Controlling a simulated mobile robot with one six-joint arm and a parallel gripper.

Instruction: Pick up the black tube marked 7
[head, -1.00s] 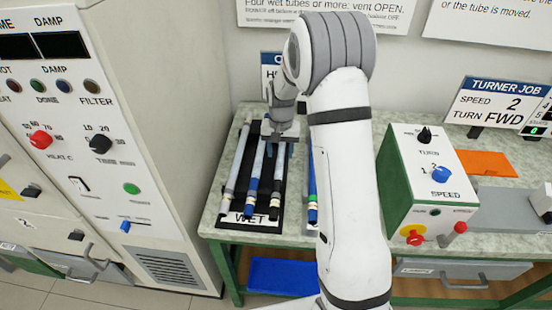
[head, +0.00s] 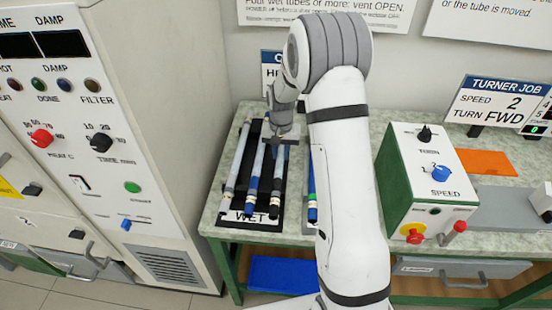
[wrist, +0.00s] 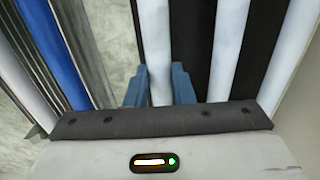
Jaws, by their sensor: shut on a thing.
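My gripper (head: 278,147) is over the WET tray (head: 234,218), at the rightmost of the three tubes there. In the wrist view its blue fingers (wrist: 158,86) are shut on a pale stretch of a tube (wrist: 154,35). In the head view this tube has a dark lower end (head: 276,200). Two other tubes lie beside it, the middle one (head: 253,190) and the left one (head: 233,175). I cannot read a 7 on any of them. The gripper hides part of the held tube, and I cannot tell how far it is off the tray.
A second rack just right of the tray holds a tube with a blue end (head: 313,208), partly behind my arm. The turner box (head: 440,185) stands further right. The oven cabinet (head: 120,150) is close on the left. A blue bin (head: 283,275) sits below the bench.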

